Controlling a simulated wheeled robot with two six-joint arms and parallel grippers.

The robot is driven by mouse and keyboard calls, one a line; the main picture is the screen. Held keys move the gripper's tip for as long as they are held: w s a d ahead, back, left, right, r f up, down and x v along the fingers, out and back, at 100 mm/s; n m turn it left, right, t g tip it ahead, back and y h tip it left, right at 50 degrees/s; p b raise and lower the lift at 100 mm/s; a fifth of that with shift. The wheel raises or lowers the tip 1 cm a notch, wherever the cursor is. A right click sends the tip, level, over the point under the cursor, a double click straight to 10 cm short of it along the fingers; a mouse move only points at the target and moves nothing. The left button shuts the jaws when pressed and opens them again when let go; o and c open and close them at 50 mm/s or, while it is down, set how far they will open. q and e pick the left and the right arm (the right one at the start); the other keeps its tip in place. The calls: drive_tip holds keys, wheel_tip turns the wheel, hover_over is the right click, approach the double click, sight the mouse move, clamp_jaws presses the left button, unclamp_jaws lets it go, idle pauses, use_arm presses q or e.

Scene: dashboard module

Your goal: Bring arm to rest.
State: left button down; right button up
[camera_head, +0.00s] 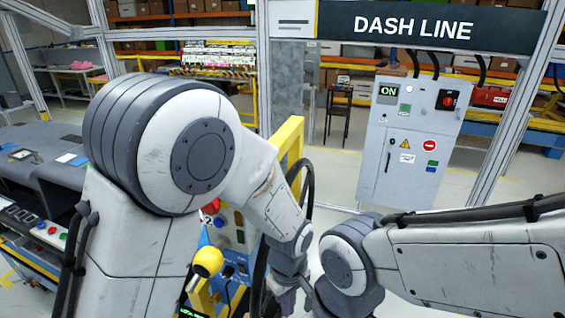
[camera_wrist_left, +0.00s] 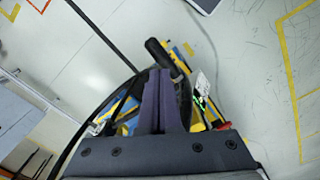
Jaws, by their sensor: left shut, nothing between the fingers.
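My left arm comes in from the left of the head view and bends down at the middle. My left gripper (camera_head: 286,299) is partly visible at the bottom edge there. In the left wrist view its two purple-grey fingers (camera_wrist_left: 160,78) lie side by side, shut and empty. My right arm (camera_head: 470,258) reaches in from the right of the head view; its gripper is not visible. A black steering wheel (camera_head: 307,176) stands beside my left forearm, partly hidden by it.
A grey control cabinet (camera_head: 410,140) is at back right. A grey bench (camera_head: 45,165) is at left. Pale floor (camera_wrist_left: 235,70) shows in the wrist view.

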use_arm(q)
drive_tip(key=s+a+r+m+b, duration=0.1)
drive_tip(key=s+m+b, duration=0.1)
drive_tip(key=s+m, duration=0.2)
drive_tip(key=s+a+r+m+b, duration=0.1)
drive_tip(key=s+a+m+b, duration=0.1)
drive_tip(key=s+m, duration=0.3)
drive_tip(key=s+a+r+m+h+b, duration=0.1)
drive_tip(key=s+m+b, duration=0.3)
drive_tip(key=s+m, duration=0.1)
drive_tip(key=shift+s+a+r+m, duration=0.2)
drive_tip(key=shift+a+r+m, duration=0.15)
drive_tip(key=shift+m, duration=0.25)
